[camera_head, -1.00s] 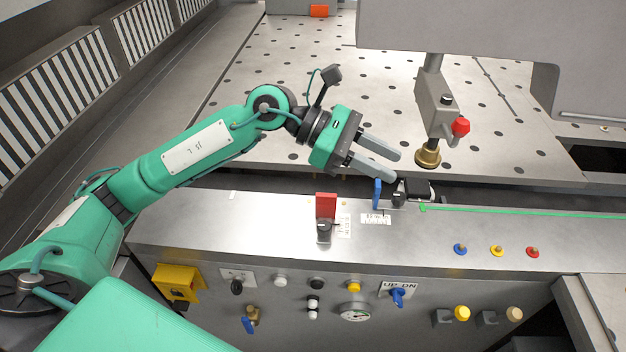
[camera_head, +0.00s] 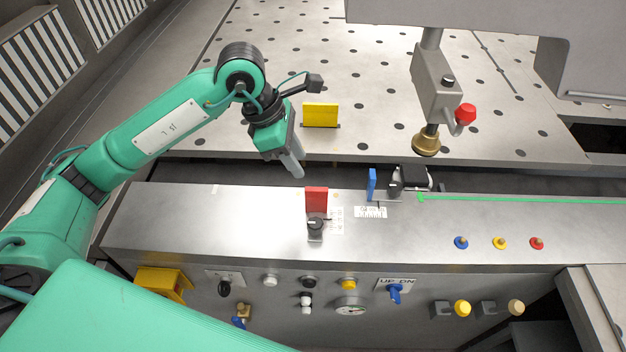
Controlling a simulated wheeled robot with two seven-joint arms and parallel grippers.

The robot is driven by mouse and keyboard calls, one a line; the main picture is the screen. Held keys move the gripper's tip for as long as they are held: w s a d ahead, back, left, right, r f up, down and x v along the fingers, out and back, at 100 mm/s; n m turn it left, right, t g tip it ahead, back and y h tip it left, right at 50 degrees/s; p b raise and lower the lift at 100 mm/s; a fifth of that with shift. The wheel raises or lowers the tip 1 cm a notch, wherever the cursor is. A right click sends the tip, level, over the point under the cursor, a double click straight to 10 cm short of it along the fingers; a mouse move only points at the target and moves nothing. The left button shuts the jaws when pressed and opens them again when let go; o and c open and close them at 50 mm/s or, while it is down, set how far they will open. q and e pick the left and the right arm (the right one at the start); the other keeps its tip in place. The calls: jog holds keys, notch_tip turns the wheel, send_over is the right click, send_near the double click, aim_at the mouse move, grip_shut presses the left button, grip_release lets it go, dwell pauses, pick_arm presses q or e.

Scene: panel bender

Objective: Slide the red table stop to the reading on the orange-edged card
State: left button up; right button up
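The red table stop (camera_head: 316,199) stands upright on the metal ledge at the front of the table, with a dark knob (camera_head: 316,222) just in front of it. A small white scale (camera_head: 337,220) lies to its right; its marks are too small to read. My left gripper (camera_head: 294,171) points down, behind and a little left of the red stop, and apart from it. Its fingers overlap from this angle, so their opening is unclear. I cannot make out an orange-edged card. My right gripper is out of view.
A blue stop (camera_head: 371,184) stands to the right, with a white scale (camera_head: 370,212) before it. A yellow plate (camera_head: 320,114) stands on the perforated table (camera_head: 285,45). A machine head (camera_head: 437,88) hangs at right. Knobs and buttons line the front panel.

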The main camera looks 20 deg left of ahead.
aim_at(316, 189)
pick_arm(q)
jog(key=p+x, duration=0.2)
jog(key=x, duration=0.5)
jog(key=shift+d+f, duration=0.2)
jog(key=shift+f, duration=0.1)
jog(key=shift+w+d+f, duration=0.15)
jog(key=shift+d+f, duration=0.05)
jog(key=shift+f, duration=0.45)
grip_shut()
